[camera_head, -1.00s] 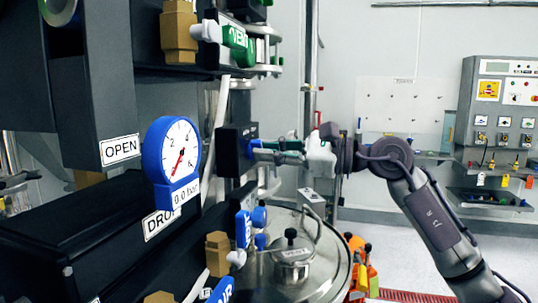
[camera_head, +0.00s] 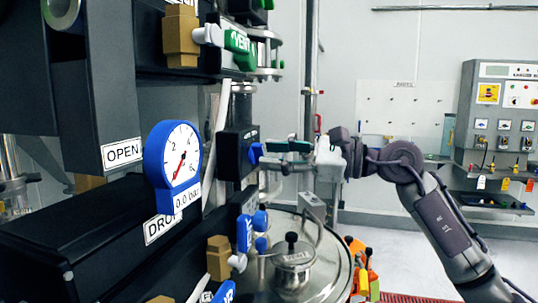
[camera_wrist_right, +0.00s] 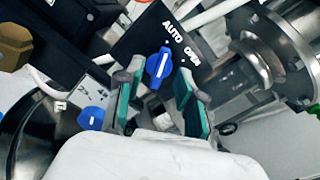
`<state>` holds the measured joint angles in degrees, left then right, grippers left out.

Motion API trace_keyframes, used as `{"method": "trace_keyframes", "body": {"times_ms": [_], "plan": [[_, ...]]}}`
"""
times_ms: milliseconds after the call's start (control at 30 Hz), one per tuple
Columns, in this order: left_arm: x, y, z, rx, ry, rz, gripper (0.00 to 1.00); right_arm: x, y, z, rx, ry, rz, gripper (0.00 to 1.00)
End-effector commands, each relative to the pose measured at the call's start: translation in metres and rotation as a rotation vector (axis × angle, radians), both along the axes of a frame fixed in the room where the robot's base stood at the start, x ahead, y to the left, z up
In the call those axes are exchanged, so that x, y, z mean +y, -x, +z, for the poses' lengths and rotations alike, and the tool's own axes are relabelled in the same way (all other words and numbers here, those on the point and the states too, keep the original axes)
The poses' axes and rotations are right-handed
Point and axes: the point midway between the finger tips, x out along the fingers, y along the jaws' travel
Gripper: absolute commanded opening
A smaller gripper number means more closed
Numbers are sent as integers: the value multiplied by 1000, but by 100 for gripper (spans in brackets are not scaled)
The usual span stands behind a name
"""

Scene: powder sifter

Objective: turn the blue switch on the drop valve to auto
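The blue switch (camera_head: 257,153) sticks out of a black valve box (camera_head: 232,145) in the head view. In the right wrist view the blue switch (camera_wrist_right: 159,68) shows clearly, with a white line along it. That line points roughly toward the AUTO print (camera_wrist_right: 172,32); the OPEN print (camera_wrist_right: 193,57) is farther to the right. My right gripper (camera_head: 268,157) is just right of the switch. In the wrist view its teal-padded fingers (camera_wrist_right: 158,83) are apart, one on each side of the switch, with gaps visible. My left gripper is not in view.
A blue pressure gauge (camera_head: 173,160) stands at left, partly covering a DROP label. Below the gripper are a steel vessel lid (camera_head: 330,255) and blue-handled valves (camera_head: 244,235). A green VENT valve (camera_head: 236,40) is above. A control panel (camera_head: 503,110) stands at the far right.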

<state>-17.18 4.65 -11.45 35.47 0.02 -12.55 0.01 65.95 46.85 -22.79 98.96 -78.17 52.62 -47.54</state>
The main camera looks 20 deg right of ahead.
Motion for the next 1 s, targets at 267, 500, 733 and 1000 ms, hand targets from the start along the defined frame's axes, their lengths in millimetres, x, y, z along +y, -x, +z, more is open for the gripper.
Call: {"method": "trace_keyframes", "body": {"times_ms": [267, 500, 733, 1000], "plan": [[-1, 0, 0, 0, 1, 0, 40, -51, 32, -1, 4, 2, -6, 38], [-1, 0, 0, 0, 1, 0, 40, -80, 53, -1, 2, 1, -2, 38], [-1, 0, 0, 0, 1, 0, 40, -87, 59, 0, 0, 1, -1, 38], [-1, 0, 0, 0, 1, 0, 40, -86, 58, 0, -1, 1, 0, 38]]}}
